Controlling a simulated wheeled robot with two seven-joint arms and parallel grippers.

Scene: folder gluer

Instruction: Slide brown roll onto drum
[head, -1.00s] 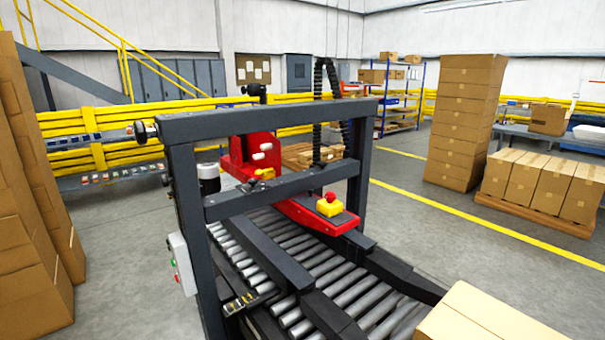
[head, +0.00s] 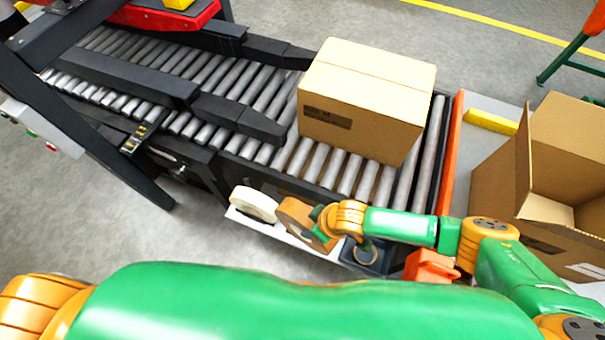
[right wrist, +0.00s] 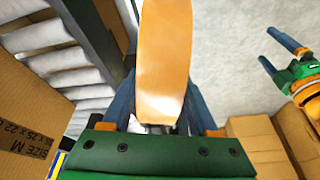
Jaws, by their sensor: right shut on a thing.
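I cannot clearly make out the drum. My left gripper (right wrist: 283,50) shows only in the right wrist view, at upper right, fingers apart and empty.
A closed carton (head: 365,95) rests on the conveyor rollers (head: 410,165) just beyond the gripper. A dark tray holding a ring (head: 366,254) is right of the brown roll. An open carton (head: 500,185) stands at right. Floor left of the shelf is clear.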

